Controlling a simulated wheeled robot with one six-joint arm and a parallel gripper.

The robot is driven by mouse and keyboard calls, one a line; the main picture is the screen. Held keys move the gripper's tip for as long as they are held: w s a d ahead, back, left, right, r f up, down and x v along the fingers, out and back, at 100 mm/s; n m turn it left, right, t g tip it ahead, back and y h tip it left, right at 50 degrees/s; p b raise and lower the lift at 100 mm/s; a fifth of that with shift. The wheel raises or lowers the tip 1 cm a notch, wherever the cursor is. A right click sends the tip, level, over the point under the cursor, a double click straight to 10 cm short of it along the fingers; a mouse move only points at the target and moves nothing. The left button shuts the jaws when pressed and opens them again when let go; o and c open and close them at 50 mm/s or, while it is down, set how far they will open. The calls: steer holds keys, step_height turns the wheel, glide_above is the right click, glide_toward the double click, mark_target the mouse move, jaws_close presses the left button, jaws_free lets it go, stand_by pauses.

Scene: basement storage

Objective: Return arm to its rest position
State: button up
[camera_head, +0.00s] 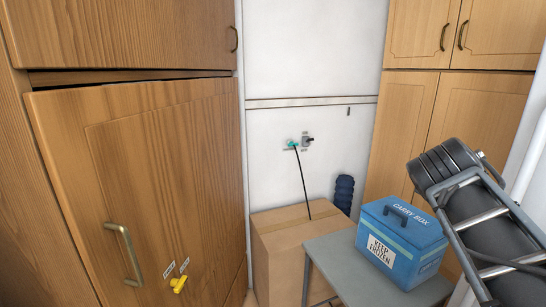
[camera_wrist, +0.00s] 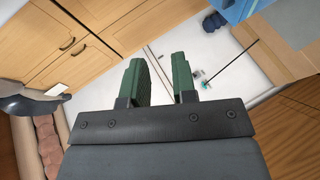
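My gripper (camera_wrist: 158,62) shows in the wrist view with its two green fingers apart. The gap between them is empty, with pale wall and cupboard behind it. The fingers touch nothing that I can see. I cannot make out the fingers in the head view.
A wooden door (camera_head: 165,190) fills the left; cupboards (camera_head: 405,120) stand at the right. A blue carry box (camera_head: 400,240) sits on a grey table (camera_head: 330,250) beside a cardboard box (camera_head: 280,240). A thin black rod or cable (camera_head: 302,182) rises to wall fittings (camera_head: 308,141).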

steer(key=s+a+f+m+g+y+p, duration=0.1)
steer(key=a+f+m+g+y+p, duration=0.35)
steer(key=f, duration=0.85)
steer(key=s+a+f+m+g+y+p, duration=0.1)
steer(key=s+a+f+y+p, duration=0.1)
steer(key=a, duration=0.4)
steer(key=s+a+f+m+g+y+p, duration=0.1)
steer(key=s+a+f+y+p, duration=0.2)
steer(key=s+a, duration=0.3)
steer(key=shift+s+f+p, duration=0.15)
steer(key=shift+f+p, duration=0.2)
steer(key=shift+p, duration=0.5)
